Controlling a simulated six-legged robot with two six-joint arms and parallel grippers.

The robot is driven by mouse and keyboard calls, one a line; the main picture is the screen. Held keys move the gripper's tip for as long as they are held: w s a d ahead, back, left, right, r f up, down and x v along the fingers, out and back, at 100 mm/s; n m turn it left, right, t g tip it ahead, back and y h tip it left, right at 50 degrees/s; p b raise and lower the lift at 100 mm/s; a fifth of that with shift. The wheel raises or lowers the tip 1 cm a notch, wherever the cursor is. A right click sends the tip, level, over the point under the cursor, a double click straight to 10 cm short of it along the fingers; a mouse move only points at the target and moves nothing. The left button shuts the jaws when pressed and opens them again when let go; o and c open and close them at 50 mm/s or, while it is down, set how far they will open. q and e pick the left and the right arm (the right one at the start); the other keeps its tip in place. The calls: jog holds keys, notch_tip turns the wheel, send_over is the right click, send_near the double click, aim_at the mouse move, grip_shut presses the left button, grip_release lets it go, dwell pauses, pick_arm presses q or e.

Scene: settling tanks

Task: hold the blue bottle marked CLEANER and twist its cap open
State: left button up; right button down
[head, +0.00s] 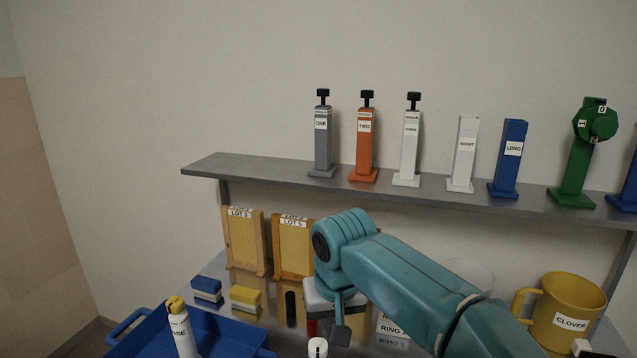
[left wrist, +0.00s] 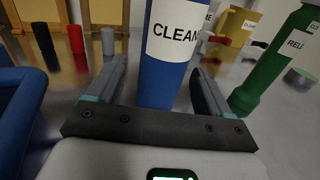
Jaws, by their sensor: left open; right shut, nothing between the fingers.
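The blue bottle (left wrist: 168,80) with a white label reading "CLEAN" stands upright in the left wrist view. Its top and cap are cut off by the frame edge. My left gripper (left wrist: 158,75) is open, with one finger on each side of the bottle; I cannot tell whether they touch it. In the head view my right gripper (head: 341,328) points down over the table, shut and empty. A small white top (head: 317,347) shows just left of it at the bottom edge; I cannot tell whose it is. My left gripper is not in the head view.
A blue tray (head: 130,328) with a yellow-capped white bottle (head: 183,332) is at lower left. Sponges (head: 245,297) and wooden frames (head: 293,250) stand on the table. A yellow mug (head: 567,310) is at right. A green bottle (left wrist: 270,65) stands close right of the blue bottle.

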pick_arm(q)
jog(key=v, duration=1.1)
jog(key=shift+s+a, duration=0.15)
jog(key=shift+s, duration=0.05)
jog(key=shift+s, duration=0.1)
